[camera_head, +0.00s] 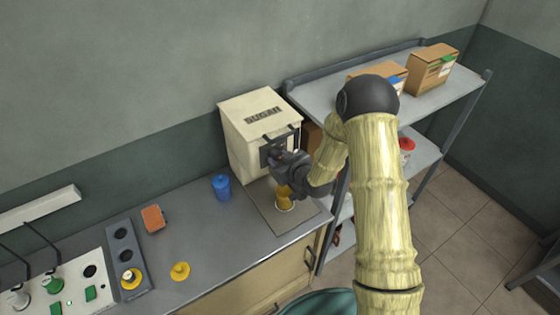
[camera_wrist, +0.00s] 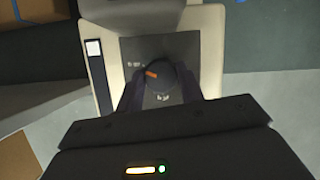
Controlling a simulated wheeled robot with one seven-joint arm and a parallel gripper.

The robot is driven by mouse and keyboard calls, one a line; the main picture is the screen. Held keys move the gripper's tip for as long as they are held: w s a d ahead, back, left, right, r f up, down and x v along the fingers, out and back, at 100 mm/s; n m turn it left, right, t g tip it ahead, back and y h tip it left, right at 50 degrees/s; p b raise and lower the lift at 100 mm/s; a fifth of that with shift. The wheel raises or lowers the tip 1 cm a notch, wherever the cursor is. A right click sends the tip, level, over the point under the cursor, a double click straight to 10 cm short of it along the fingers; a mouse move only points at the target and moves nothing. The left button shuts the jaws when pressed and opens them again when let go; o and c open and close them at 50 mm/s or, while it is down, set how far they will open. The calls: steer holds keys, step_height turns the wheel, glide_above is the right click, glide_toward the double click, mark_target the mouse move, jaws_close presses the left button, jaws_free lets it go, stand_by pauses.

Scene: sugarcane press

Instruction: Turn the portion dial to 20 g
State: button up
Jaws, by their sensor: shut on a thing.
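The cream sugar dispenser (camera_head: 245,125), marked SUGAR on top, stands on the counter against the wall. Its dark front panel faces my arm in the wrist view (camera_wrist: 204,50). The round black portion dial (camera_wrist: 168,74) sits on this panel, with an orange pointer mark on its upper-left side. Small pale labels surround it, too blurred to read. My gripper (camera_head: 278,150) is at the dispenser's front, its fingers on the left and right of the dial, shut on it. In the head view the gripper hides the dial.
A yellow cup (camera_head: 284,198) stands on a dark plate (camera_head: 302,219) below my gripper. A blue lidded container (camera_head: 221,187), orange block (camera_head: 153,218) and yellow lid (camera_head: 180,271) are left on the counter. A shelf (camera_head: 440,98) with boxes stands close right.

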steer(key=n+b, duration=0.1)
steer(key=b, duration=0.2)
steer(key=n+t+h+b, duration=0.1)
steer(key=b, duration=0.2)
steer(key=shift+s+a+f, duration=0.1)
steer(key=shift+a+f, duration=0.05)
steer(key=shift+f, duration=0.25)
steer(key=n+t+b, duration=0.1)
steer(key=n+b, duration=0.1)
steer(key=b, duration=0.3)
steer(key=n+t+h+b, duration=0.1)
steer(key=n+b, duration=0.1)
steer(key=b, duration=0.3)
steer(key=shift+a+h, duration=0.1)
steer(key=shift+h, duration=0.2)
steer(key=n+t+b, duration=0.1)
steer(key=n+b, duration=0.1)
steer(key=b, duration=0.2)
steer(key=shift+s+f+h+b, duration=0.1)
steer(key=shift+h+b, duration=0.3)
steer(key=shift+r+n+t+b, duration=0.2)
steer(key=shift+n+t+b, duration=0.6)
steer(key=shift+n+b, duration=0.9)
steer(key=o, duration=1)
steer(key=shift+r, duration=0.1)
steer(key=shift+s, duration=0.15)
